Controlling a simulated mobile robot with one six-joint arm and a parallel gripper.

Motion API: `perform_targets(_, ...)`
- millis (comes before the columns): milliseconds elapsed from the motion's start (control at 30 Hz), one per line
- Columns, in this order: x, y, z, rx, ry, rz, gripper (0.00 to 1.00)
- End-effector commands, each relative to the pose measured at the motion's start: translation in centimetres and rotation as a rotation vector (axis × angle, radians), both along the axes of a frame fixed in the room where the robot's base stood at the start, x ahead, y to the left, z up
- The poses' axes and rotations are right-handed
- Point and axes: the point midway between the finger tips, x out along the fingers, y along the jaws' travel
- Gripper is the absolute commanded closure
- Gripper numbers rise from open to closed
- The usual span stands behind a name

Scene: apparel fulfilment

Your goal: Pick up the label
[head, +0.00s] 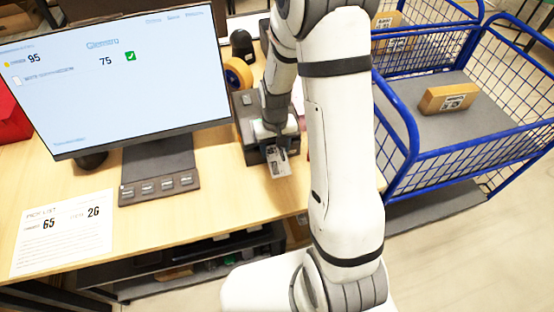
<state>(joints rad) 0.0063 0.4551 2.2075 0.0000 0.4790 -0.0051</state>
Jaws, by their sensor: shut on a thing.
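A small pale label (278,167) with dark print is at the tip of my gripper (279,153), beside the front of a dark box-shaped device (246,128) on the table. My gripper points down and is shut on the label's upper part. The lower part of the label shows below the fingers. I cannot tell whether the label still touches the device or the tabletop.
A monitor (110,85) stands on the wooden table (225,190) at left, with a pick list sheet (62,235) in front. A tape roll (238,73) sits behind the device. A blue wire cart (455,162) with a cardboard box (447,98) stands at right.

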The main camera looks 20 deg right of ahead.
Motion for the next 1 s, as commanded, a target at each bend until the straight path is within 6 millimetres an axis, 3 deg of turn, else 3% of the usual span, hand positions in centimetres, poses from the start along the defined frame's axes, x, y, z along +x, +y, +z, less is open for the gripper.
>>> perform_targets(333, 0.1, 0.0, 1.0, 0.0, -0.004, 0.001, 0.54)
perform_targets(700, 0.1, 0.1, 7.9, 0.0, -0.006, 0.001, 0.54)
perform_targets(1000, -0.5, 0.1, 11.2, 0.0, 0.0, 0.002, 0.54)
